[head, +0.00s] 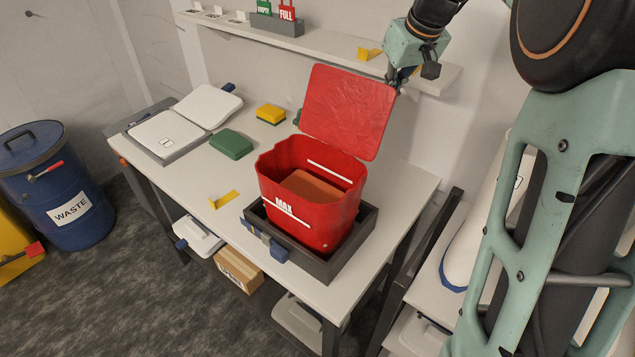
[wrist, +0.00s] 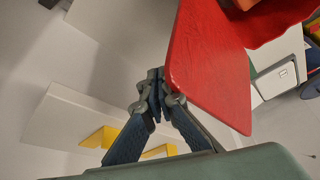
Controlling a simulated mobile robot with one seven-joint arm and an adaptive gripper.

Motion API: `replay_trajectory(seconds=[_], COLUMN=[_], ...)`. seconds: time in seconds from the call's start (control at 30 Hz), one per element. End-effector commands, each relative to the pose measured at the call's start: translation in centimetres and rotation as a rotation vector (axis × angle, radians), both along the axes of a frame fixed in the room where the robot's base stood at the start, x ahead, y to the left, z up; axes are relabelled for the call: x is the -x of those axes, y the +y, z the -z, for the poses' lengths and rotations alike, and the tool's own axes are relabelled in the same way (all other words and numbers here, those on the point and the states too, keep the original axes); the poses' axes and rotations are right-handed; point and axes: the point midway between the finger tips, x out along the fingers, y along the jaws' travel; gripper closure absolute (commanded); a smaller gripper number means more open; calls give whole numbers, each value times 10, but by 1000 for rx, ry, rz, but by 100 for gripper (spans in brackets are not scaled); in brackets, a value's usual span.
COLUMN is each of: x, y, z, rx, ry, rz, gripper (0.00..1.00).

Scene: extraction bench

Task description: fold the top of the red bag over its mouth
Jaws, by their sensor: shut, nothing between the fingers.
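The red bag (head: 299,229) stands upright in a dark grey tray (head: 330,268) on the bench, with its mouth open. A brown-orange block (head: 316,187) shows inside it. The bag's top flap (head: 347,108) stands up behind the mouth, leaning back. My gripper (head: 396,86) is at the upper right edge of the flap, on its far side. In the wrist view my gripper (wrist: 157,92) is shut and empty, close beside the flap's edge (wrist: 210,70). I cannot tell whether they touch.
A shelf (head: 327,47) with green and red tags runs along the wall behind. A green block (head: 231,144), a yellow sponge (head: 270,114) and a white hinged case (head: 166,138) lie on the bench's left. A blue waste drum (head: 55,190) stands on the floor.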

Motion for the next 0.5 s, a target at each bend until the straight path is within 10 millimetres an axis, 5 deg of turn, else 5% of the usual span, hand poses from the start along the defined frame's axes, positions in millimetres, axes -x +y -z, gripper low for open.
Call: replay_trajectory(seconds=[0.5], x=[39], y=[28], z=[2], rx=[1], ry=[1], rz=[-2], gripper=[100])
